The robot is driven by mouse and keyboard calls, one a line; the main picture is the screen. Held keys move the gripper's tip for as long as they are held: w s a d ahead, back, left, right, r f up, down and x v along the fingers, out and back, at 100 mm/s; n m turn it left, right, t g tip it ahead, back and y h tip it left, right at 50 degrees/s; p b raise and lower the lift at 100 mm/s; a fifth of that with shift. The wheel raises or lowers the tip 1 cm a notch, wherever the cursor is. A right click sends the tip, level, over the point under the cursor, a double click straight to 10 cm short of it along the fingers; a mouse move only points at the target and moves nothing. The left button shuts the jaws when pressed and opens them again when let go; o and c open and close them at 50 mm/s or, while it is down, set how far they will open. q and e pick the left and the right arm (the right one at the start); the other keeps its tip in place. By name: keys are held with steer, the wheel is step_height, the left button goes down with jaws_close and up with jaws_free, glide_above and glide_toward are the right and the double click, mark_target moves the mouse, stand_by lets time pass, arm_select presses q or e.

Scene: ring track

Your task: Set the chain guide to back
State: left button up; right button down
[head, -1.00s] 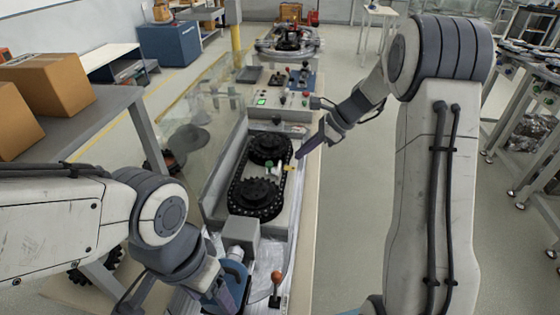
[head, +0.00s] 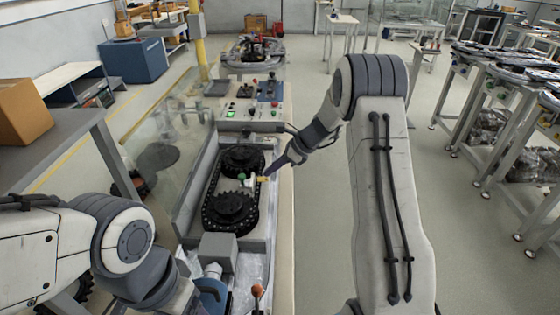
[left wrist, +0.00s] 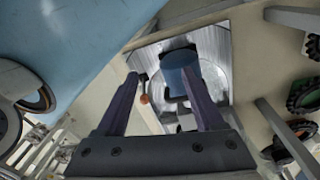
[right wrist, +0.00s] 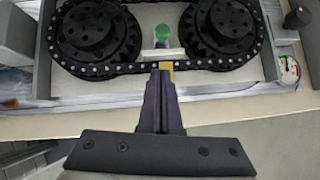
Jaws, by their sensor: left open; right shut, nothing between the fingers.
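The black chain (head: 207,196) runs around two dark sprockets, the far one (head: 240,158) and the near one (head: 231,208), in a grey tray. Between them stands a green-topped piece (right wrist: 163,35) on a pale base. A small yellow tab (right wrist: 166,65) sits at the chain's side run; which part is the chain guide I cannot tell for sure. My right gripper (right wrist: 160,72) is shut and empty, its tips at the yellow tab; contact is unclear.
An orange-knobbed lever (head: 257,291) stands at the near end of the bench. A control panel (head: 252,104) with a green screen and buttons lies beyond the tray. A grey block (head: 217,248) sits before the near sprocket. Open floor lies right of the bench.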

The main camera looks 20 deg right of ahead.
mark_target(243, 177)
steer(key=shift+w+a+f+p, duration=0.15)
steer(key=shift+w+a+f, duration=0.35)
steer(key=shift+a, duration=0.3)
steer(key=shift+w+a+f+p, duration=0.2)
steer(key=shift+w+a+f, duration=0.25)
steer(key=shift+a, duration=0.4)
steer(key=shift+w+a+f+p, duration=0.15)
steer(key=shift+w+a+f, duration=0.35)
steer(key=shift+a, duration=0.3)
steer(key=shift+r, duration=0.1)
steer(key=shift+w+a, duration=0.25)
steer(key=shift+a, duration=0.25)
steer(key=shift+w+a, duration=0.2)
steer(key=shift+a, duration=0.25)
steer(key=shift+r, duration=0.1)
